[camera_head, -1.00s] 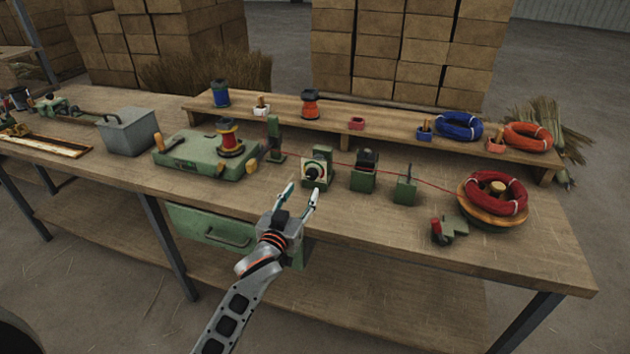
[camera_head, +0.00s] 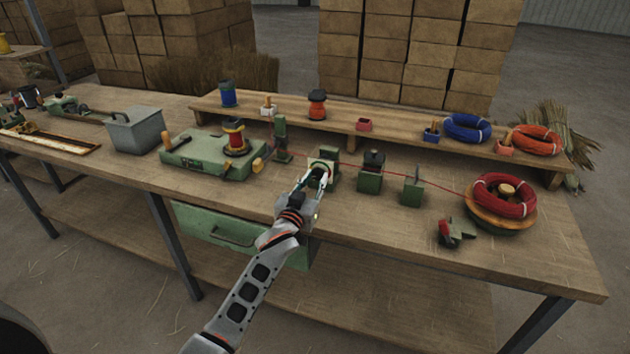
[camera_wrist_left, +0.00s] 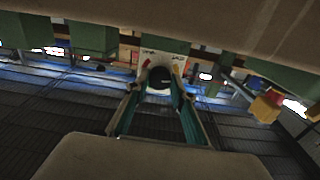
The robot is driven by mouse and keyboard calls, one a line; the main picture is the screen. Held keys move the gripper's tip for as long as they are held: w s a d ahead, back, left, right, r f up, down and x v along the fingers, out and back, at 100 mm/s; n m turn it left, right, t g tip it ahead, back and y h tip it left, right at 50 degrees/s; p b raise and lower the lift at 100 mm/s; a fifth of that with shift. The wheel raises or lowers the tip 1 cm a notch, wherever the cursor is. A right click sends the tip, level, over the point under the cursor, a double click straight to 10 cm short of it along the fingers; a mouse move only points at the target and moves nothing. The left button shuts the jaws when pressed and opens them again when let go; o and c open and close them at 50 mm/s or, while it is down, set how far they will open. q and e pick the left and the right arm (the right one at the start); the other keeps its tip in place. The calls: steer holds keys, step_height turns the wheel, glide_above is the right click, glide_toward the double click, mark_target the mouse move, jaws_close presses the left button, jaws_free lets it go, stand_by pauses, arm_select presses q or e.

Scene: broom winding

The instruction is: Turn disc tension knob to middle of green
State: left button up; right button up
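In the head view the green tension unit (camera_head: 329,165) stands on the bench, with the knob mostly hidden by my gripper. My left gripper (camera_head: 316,176) is at the front of the unit. In the left wrist view its two fingers (camera_wrist_left: 159,90) lie on either side of the knob; whether they touch it I cannot tell. My right gripper is not in view.
A red wire runs past green posts (camera_head: 412,187) to a red coil (camera_head: 503,195) on the right. A green winder (camera_head: 205,157) with a spool stands left of the unit. A shelf (camera_head: 385,134) with spools and coils is behind.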

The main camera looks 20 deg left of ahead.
arm_select(q)
steer(key=c, duration=0.3)
steer(key=m, duration=0.2)
steer(key=shift+r+m+p, duration=0.1)
steer(key=shift+m+p, duration=0.2)
steer(key=shift+m, duration=0.1)
steer(key=m, duration=1.1)
steer(key=shift+m, duration=0.4)
steer(key=m, duration=0.5)
steer(key=shift+p, duration=0.3)
